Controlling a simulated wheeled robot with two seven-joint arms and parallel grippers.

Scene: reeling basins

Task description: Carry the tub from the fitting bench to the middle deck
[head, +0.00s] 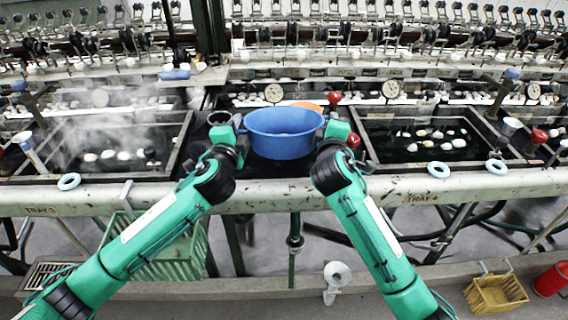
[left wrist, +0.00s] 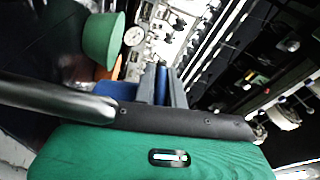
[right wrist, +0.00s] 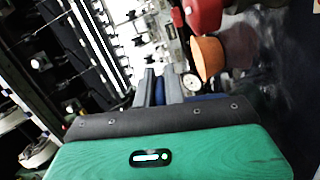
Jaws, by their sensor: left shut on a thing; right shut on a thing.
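The blue tub (head: 283,140) is upright between my two grippers, at the middle of the long bench between the two basins. My left gripper (head: 239,127) is shut on its left side and my right gripper (head: 328,121) on its right side. A strip of the tub shows behind the fingers in the left wrist view (left wrist: 124,90). In the head view the tub hides most of the middle deck below and behind it. I cannot tell whether its bottom touches the surface.
Water-filled basins with white cocoons lie left (head: 110,155) and right (head: 425,142). An orange bowl (right wrist: 208,57) and a red object (right wrist: 203,15) are close by the tub. A green bowl (left wrist: 103,40) shows in the left wrist view. A green crate (head: 165,255) and yellow basket (head: 495,293) are below.

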